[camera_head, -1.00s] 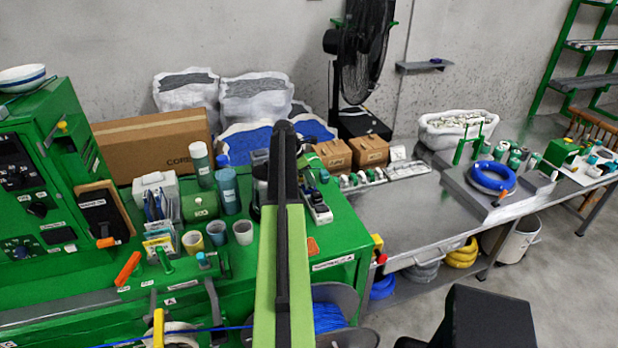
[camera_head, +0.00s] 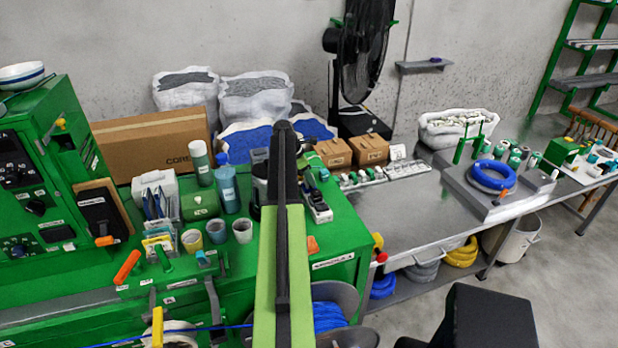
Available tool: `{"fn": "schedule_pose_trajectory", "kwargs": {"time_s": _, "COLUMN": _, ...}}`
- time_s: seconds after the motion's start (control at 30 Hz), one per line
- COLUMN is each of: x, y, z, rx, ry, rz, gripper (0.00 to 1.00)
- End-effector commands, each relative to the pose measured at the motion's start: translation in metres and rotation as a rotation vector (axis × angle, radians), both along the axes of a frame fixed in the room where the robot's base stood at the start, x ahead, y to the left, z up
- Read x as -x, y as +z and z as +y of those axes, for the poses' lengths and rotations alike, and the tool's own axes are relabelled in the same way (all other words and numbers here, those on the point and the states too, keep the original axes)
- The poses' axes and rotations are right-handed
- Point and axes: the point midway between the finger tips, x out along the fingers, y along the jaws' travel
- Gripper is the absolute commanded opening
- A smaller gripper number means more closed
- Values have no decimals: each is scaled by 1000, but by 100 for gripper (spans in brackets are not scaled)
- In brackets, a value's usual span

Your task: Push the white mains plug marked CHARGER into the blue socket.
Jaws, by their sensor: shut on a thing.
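My green and black arm rises through the middle of the view. It hides what lies right behind it, and I cannot make out my gripper or its fingertips. I cannot pick out the white plug marked CHARGER. A white and black strip (camera_head: 316,206) lies on the right part of the green bench top, just right of my arm. A small blue-teal thing (camera_head: 323,174) is at its far end, too small to tell whether it is the blue socket.
The green bench (camera_head: 340,246) carries several cups, a blue bottle (camera_head: 228,190) and an orange-handled tool (camera_head: 127,267) left of my arm. A steel table (camera_head: 395,215) stands to the right, with a blue cable coil (camera_head: 491,176). A black fan (camera_head: 362,60) stands behind.

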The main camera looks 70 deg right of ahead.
Motion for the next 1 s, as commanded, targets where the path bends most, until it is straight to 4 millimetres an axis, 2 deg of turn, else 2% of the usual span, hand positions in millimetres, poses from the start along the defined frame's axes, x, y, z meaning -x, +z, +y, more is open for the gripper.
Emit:
{"fn": "schedule_pose_trajectory", "kwargs": {"time_s": 0.4, "x": 0, "y": -3, "z": 0, "rx": 0, "ry": 0, "rz": 0, "gripper": 0}}
{"fn": "schedule_pose_trajectory", "kwargs": {"time_s": 0.43, "x": 0, "y": -3, "z": 0, "rx": 0, "ry": 0, "rz": 0, "gripper": 33}}
{"fn": "schedule_pose_trajectory", "kwargs": {"time_s": 0.6, "x": -1, "y": -3, "z": 0, "rx": 0, "ry": 1, "rz": 0, "gripper": 56}}
{"fn": "schedule_pose_trajectory", "kwargs": {"time_s": 1.0, "x": -2, "y": 2, "z": 1, "rx": 0, "ry": 1, "rz": 0, "gripper": 58}}
